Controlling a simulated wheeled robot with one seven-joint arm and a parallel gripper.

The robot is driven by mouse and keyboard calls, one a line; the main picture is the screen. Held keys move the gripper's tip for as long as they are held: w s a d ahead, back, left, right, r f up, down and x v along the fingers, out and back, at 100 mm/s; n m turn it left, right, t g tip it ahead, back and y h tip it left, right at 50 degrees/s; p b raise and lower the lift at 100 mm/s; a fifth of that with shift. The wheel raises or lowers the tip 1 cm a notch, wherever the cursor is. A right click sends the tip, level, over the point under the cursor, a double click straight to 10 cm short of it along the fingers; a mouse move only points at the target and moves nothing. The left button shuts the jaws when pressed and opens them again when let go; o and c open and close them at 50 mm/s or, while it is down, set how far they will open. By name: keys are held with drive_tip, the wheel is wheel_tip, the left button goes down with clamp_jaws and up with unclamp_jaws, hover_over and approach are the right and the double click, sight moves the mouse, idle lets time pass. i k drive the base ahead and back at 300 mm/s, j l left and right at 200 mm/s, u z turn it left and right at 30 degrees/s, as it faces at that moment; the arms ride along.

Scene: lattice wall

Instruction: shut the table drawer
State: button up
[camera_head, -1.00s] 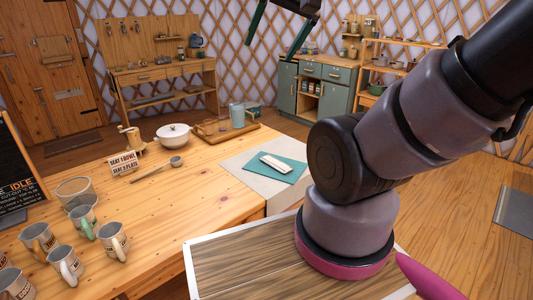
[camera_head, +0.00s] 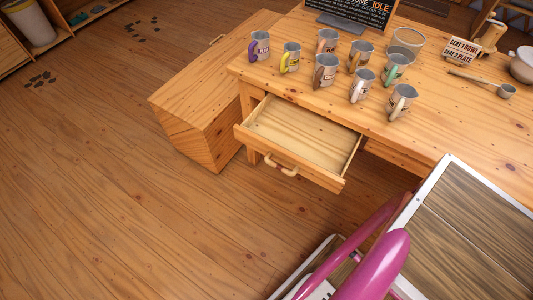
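The table drawer (camera_head: 300,138) is pulled out from under the front edge of the wooden table (camera_head: 425,138). Its inside looks empty. A light wooden handle (camera_head: 281,167) sits on its front panel, which faces the lower left of the view. My gripper is not in the head view now, so I cannot see how its fingers stand.
Several mugs (camera_head: 325,72) stand on the table above the drawer. A wooden box-like bench (camera_head: 205,105) stands close left of the drawer. A sign board (camera_head: 350,12) stands behind the mugs. The floor (camera_head: 150,220) in front of the drawer is clear.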

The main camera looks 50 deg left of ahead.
sight(316, 148)
drive_tip(key=k+u, duration=0.2)
drive_tip(key=u, duration=1.8)
drive_tip(key=k+l+u, duration=0.1)
drive_tip(key=l+u, duration=0.2)
drive_tip(key=l, duration=0.15)
